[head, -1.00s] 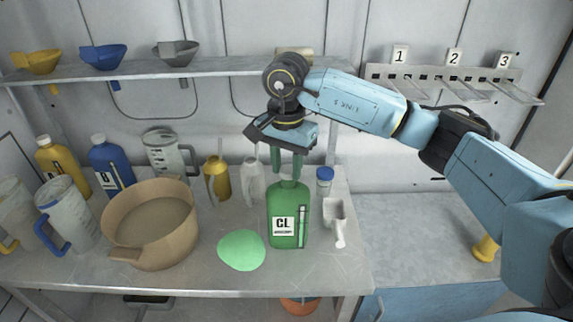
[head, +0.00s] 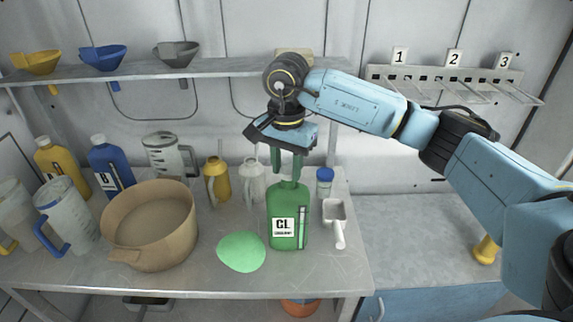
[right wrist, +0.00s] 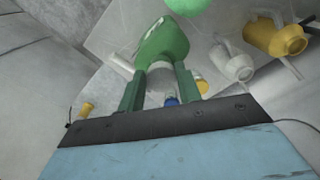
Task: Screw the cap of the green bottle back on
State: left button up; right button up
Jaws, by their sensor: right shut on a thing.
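The green bottle labelled CL (head: 283,232) stands upright near the front right of the table (head: 200,277). My right gripper (head: 288,178) points straight down over its neck. In the right wrist view, the two green fingers (right wrist: 158,88) are shut on a pale cap (right wrist: 160,74), in line with the top of the green bottle (right wrist: 163,42). The cap is at the bottle's mouth; the fingers partly hide it, and I cannot tell how far it is threaded. My left gripper is out of view.
A green round patch (head: 241,252) lies left of the bottle. A white scoop (head: 335,218) and a blue-lidded jar (head: 324,182) stand close on the right. A large tan pot (head: 150,235), yellow and white cans (head: 217,180), and jugs fill the left.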

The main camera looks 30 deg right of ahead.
jog(key=shift+f+b, duration=0.5)
jog(key=shift+f, duration=0.1)
dwell(0.5)
jog(key=m, duration=0.3)
jog(key=shift+w, duration=0.1)
jog(key=shift+m, duration=1.1)
jog(key=shift+w, duration=0.1)
jog(key=shift+m, duration=1)
jog(key=m, duration=0.3)
jog(key=shift+w+p, duration=0.15)
jog(key=shift+p, duration=0.15)
